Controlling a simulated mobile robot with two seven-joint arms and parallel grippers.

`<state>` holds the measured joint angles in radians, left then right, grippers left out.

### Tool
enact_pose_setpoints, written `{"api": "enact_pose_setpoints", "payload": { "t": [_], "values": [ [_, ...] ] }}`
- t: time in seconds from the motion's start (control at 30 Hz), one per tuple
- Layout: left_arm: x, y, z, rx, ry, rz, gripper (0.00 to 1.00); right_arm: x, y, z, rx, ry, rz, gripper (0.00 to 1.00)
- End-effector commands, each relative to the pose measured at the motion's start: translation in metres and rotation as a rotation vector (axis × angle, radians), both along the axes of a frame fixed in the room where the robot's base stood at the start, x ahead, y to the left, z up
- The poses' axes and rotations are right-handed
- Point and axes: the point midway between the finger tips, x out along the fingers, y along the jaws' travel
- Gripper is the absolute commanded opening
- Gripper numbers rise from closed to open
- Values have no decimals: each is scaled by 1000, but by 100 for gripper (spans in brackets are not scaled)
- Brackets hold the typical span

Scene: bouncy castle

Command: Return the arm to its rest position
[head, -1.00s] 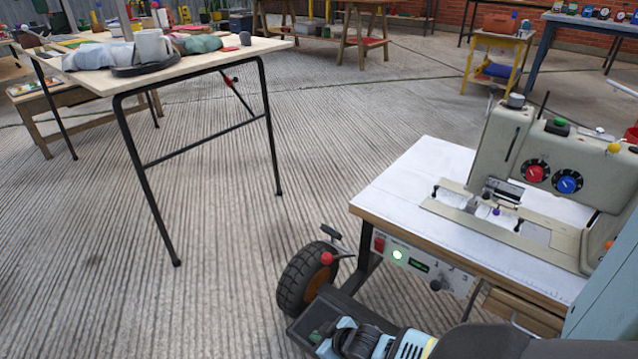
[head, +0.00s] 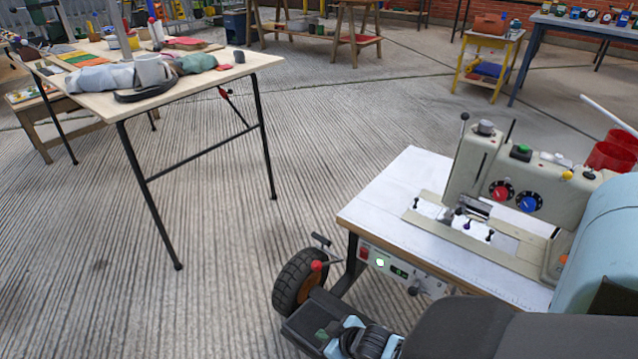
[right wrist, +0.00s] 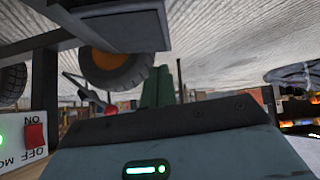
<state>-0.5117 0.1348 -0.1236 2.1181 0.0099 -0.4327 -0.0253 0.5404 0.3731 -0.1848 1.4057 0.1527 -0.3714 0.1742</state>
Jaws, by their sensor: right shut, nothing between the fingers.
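My right arm comes in from the lower right of the head view, with a pale blue upper part and a dark grey link. My right gripper (head: 327,333) is low at the bottom edge, left of the sewing bench. Its green fingers (right wrist: 158,86) are shut and empty in the right wrist view. My left gripper is not in view.
The sewing bench (head: 385,205) with a cream sewing machine (head: 520,180) stands close beside my right arm. A black-tyred wheel (head: 290,280) is near the gripper. Ribbed floor lies clear between.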

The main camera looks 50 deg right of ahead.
Motion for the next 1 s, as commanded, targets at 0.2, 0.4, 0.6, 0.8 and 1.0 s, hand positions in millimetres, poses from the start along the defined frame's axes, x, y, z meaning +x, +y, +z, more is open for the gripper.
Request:
{"api": "enact_pose_setpoints", "payload": {
  "t": [0.2, 0.4, 0.6, 0.8, 1.0],
  "values": [
    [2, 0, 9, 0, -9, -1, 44, -10, 0, 11, 1, -1, -1, 0],
    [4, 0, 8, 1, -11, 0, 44, -11, 0, 11, 1, 0, -1, 0],
    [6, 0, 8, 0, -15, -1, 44, -11, 0, 11, 1, 0, -1, 0],
    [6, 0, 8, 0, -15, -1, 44, -11, 0, 11, 1, -1, -1, 0],
    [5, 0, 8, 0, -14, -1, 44, -41, 15, 1, 11, 30, 16, 0]
  ]
}}
